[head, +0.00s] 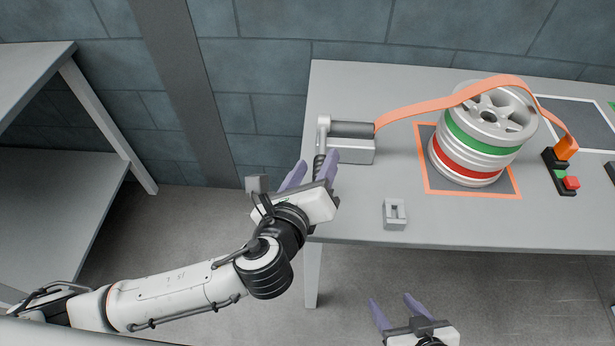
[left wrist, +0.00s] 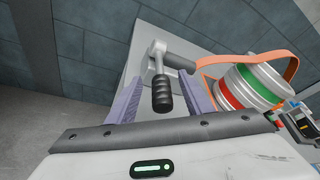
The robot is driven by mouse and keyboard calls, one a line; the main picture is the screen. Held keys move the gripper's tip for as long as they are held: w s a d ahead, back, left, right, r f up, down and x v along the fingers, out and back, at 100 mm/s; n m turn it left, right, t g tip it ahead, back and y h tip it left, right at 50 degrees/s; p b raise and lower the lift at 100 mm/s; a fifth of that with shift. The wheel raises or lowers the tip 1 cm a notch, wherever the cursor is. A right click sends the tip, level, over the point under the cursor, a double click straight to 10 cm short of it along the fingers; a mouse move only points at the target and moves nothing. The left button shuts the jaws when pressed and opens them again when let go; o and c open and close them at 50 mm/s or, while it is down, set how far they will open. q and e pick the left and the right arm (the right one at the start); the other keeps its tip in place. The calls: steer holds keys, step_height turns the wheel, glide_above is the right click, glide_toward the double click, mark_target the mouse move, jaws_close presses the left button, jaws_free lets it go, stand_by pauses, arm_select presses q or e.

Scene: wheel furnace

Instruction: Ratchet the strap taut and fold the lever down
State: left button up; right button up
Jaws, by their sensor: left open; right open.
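The ratchet (head: 352,148) is a grey block with a dark drum at the left end of the table. Its lever (head: 322,140) has a black ribbed grip, which shows between my left fingers in the left wrist view (left wrist: 162,95). The orange strap (head: 425,106) runs from the drum over a stack of wheels (head: 470,150) to an orange fitting (head: 566,148) on the right. My left gripper (head: 308,174) is open at the lever, fingers on either side of the grip, not closed on it. My right gripper (head: 395,310) is open and empty in front of the table, below its front edge.
A small grey block with a slot (head: 395,214) sits near the table's front edge. A black holder with green and red buttons (head: 560,178) is right of the wheels. A grey shelf (head: 60,190) stands at the left, with open floor between it and the table.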

mark_target(322, 147)
arm_select(q)
steer(key=shift+x, duration=1.85)
